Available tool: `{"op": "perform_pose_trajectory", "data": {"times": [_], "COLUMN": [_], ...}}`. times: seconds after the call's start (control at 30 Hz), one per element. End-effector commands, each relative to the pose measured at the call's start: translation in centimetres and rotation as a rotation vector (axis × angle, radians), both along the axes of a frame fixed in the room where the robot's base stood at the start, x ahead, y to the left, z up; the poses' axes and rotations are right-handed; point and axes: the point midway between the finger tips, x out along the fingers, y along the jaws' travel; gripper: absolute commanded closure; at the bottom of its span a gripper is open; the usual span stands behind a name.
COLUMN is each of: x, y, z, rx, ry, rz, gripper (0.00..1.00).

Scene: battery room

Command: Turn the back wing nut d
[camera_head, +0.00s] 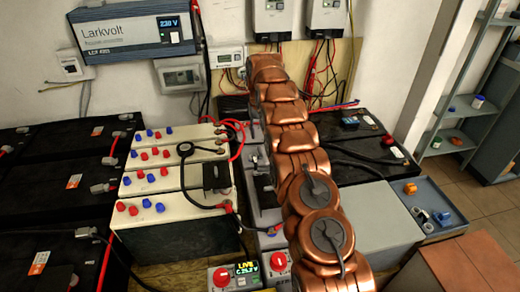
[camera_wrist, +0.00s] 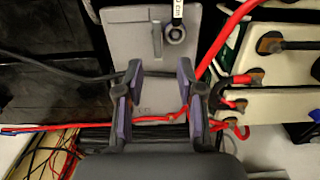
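My gripper (camera_wrist: 158,92) shows in the wrist view with its two purple-grey fingers apart and nothing held. It is over the lower end of a light grey plate (camera_wrist: 118,42). A small red piece (camera_wrist: 171,119) lies between the fingers on a red cable line; whether it is a wing nut I cannot tell. A round dark-ringed fitting (camera_wrist: 176,34) sits farther up the plate beside a pale tag. In the head view my copper-coloured arm hides my gripper and most of the grey housing (camera_head: 252,184) below it. No wing nut is clearly readable in either view.
Cream batteries (camera_head: 150,176) with red and blue caps stand left of my arm, black batteries (camera_head: 60,195) farther left. Another black battery (camera_head: 362,160) is on the right. A thick red cable (camera_wrist: 222,36) runs close to the right finger. A blue tray (camera_head: 443,195) holds small parts.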

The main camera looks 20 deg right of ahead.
Motion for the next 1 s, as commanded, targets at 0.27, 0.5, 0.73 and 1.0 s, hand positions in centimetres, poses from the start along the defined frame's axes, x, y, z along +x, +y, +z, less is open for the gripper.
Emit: {"op": "perform_pose_trajectory", "data": {"times": [0.27, 0.5, 0.73, 1.0], "x": [0.6, 0.5, 0.4, 0.6], "y": [-0.5, -0.5, -0.5, -0.6], "z": [-1.5, -2.8, -5.9, -8.7], "rx": [0.000, 0.000, 0.001, -0.001], "ry": [-0.002, 0.002, 0.003, -0.004], "rz": [-0.005, -0.005, -0.006, -0.006], "gripper": [0.62, 0.62, 0.62, 0.62]}}
